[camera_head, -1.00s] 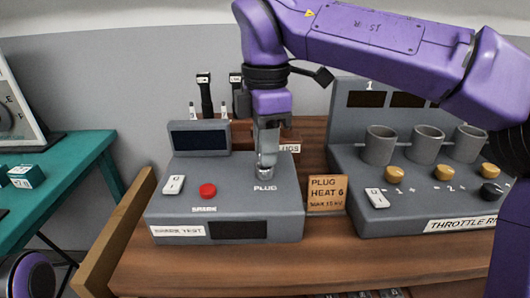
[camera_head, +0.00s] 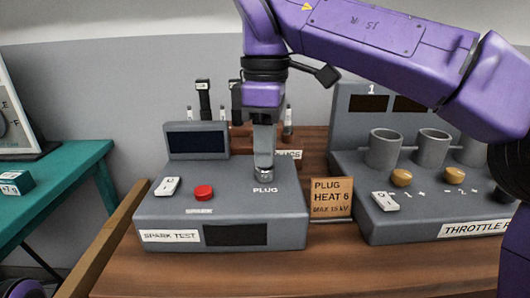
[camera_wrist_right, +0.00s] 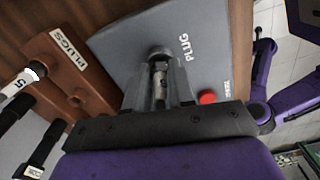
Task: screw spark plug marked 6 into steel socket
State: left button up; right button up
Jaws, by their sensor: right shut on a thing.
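My right gripper (camera_head: 264,160) points straight down over the steel socket (camera_head: 264,176) beside the PLUG label on the grey spark test box (camera_head: 160,212). It is shut on a spark plug (camera_wrist_right: 160,78), which shows as a slim metallic body between the fingers in the right wrist view. The plug stands in line with the socket. Its lower end is hidden, so I cannot tell how deep it sits. Its number is not readable. My left gripper is not in view.
The throttle rig (camera_head: 400,225) is further right. Bare wood (camera_head: 290,270) lies in front.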

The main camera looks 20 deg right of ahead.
jog(key=shift+f+m+b, duration=0.1)
jog(key=shift+m+b, duration=1.4)
jog(key=shift+m, duration=0.2)
jog(key=shift+m+b, duration=0.5)
jog(key=shift+m, duration=0.3)
jog(key=shift+m+b, duration=0.55)
jog(key=shift+m, duration=0.05)
jog(key=shift+a+m+b, duration=0.1)
jog(key=shift+m+b, duration=0.6)
jog(key=shift+m, duration=1)
jog(key=o, duration=0.9)
jog(key=shift+s, duration=0.1)
